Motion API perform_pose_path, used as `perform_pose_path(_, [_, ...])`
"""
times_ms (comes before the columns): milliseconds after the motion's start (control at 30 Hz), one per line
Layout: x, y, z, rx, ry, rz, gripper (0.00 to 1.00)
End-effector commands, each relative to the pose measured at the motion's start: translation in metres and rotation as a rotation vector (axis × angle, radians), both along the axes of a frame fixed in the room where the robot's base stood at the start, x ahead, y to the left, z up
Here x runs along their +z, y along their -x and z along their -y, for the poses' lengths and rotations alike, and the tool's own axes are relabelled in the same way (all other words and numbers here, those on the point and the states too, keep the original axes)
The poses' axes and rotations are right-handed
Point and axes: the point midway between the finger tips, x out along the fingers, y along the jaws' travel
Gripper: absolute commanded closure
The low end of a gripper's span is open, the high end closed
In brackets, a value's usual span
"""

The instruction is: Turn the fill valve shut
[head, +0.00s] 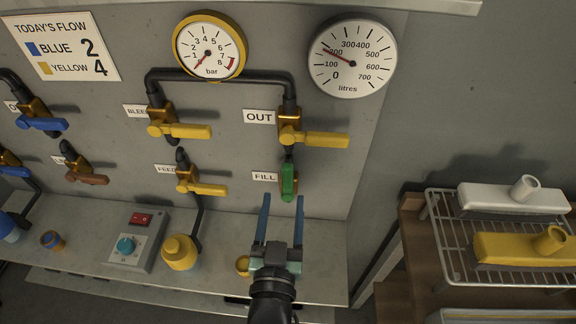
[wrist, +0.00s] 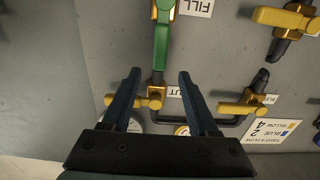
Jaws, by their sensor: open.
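The fill valve has a green handle (head: 288,182) beside the FILL label, on the grey panel below the OUT valve. The handle stands upright in the head view, in line with the black pipe above it. It also shows in the wrist view (wrist: 161,46), which sees the panel upside down. My gripper (head: 282,204) is open and empty, just below the handle in the head view. In the wrist view its fingertips (wrist: 160,75) lie either side of the handle's line. I see no contact; the depth gap is hard to judge.
The yellow OUT handle (head: 320,139) is above, and the yellow FEED handle (head: 205,188) is to the left. A yellow bottle (head: 180,253) and a control box (head: 134,238) stand on the ledge. A wire rack (head: 452,250) stands at right. Bare panel lies right of the fill valve.

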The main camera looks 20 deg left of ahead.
Motion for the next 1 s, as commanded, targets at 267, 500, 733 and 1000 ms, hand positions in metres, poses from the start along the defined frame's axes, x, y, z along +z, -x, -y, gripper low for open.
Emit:
perform_pose_path(267, [0.003,-0.048,-0.013,-0.002,-0.001,0.003,0.4])
perform_pose_path(500, [0.001,-0.076,-0.021,-0.002,-0.001,0.002,0.4])
perform_pose_path(733, [0.001,-0.083,-0.023,-0.001,0.0,0.0,0.4])
perform_pose_path(1000, [0.001,-0.083,-0.023,-0.001,0.0,0.0,0.51])
